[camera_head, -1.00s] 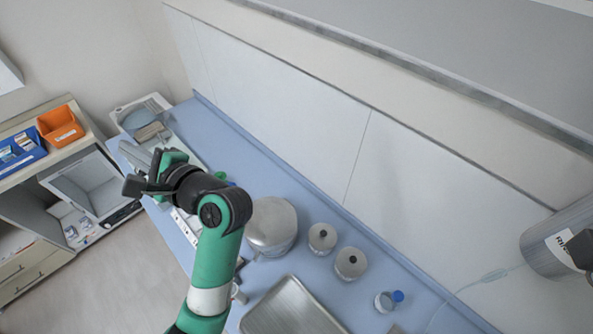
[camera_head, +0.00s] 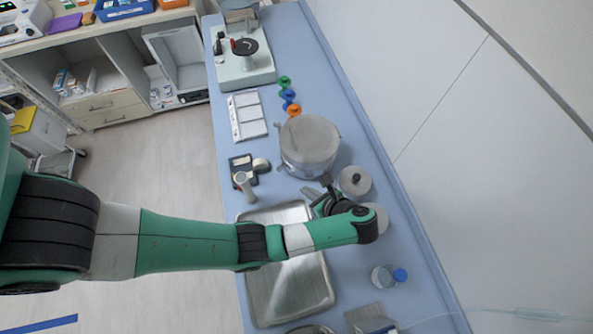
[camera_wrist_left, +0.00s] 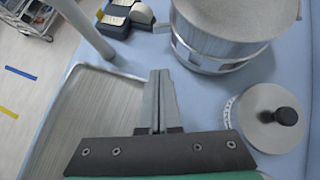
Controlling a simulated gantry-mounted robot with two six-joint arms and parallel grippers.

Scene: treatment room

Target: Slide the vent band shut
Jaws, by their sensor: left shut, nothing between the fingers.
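The metal drum (camera_head: 309,145) stands on the blue counter with its grey lid on. In the left wrist view the drum (camera_wrist_left: 235,28) is at the top, cut off by the edge. A metal band (camera_wrist_left: 212,62) runs round its lower wall, with dark window-like patches showing there; I cannot tell how far the vents are covered. My left gripper (camera_head: 308,190) is just in front of the drum, beside the tray. In the left wrist view its fingers (camera_wrist_left: 160,78) are together and empty, pointing towards the drum, apparently not touching it. My right gripper is not in view.
A metal tray (camera_head: 262,302) lies under my left arm. Lidded canisters (camera_head: 354,181) stand right of the gripper, close to it. A blue-capped bottle (camera_head: 384,277) is nearer the front. A white post-like object (camera_head: 243,184) and a dark block stand left of the drum.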

